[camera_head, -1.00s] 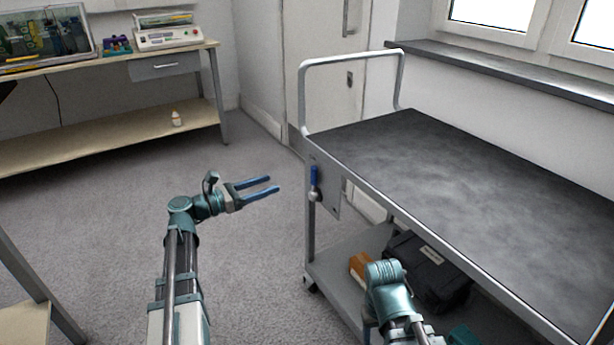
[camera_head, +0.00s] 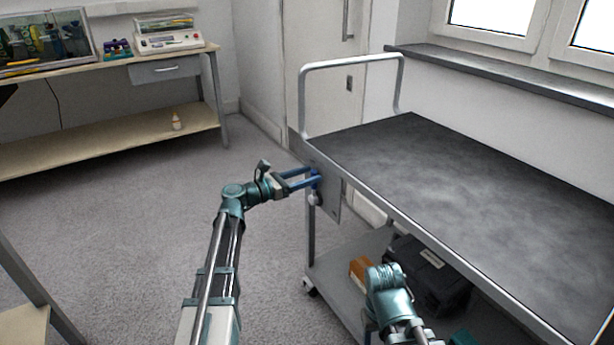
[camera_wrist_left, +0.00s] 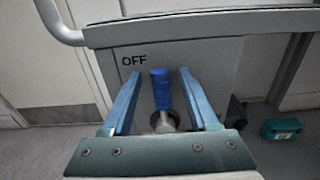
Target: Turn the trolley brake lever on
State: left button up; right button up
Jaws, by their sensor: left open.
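The trolley (camera_head: 425,180) stands at the right with a dark grey top and a light metal frame. Its brake lever has a blue grip (camera_wrist_left: 160,88) on a round metal pivot, and in the left wrist view it stands upright, near the word OFF on the grey plate (camera_wrist_left: 205,60). My left gripper (camera_wrist_left: 158,85) is open, with one blue finger on each side of the lever and gaps visible. In the head view the left gripper (camera_head: 312,176) reaches the lever at the trolley's near left corner and partly hides it.
A black case (camera_head: 430,275) and an orange-brown box (camera_head: 361,269) lie on the trolley's lower shelf. A workbench (camera_head: 100,140) stands at the back left. A window sill (camera_head: 500,75) runs behind the trolley. The floor left of the trolley is clear.

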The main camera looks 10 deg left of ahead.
pick_arm(q)
grip_shut()
dwell(0.3)
dwell(1.1)
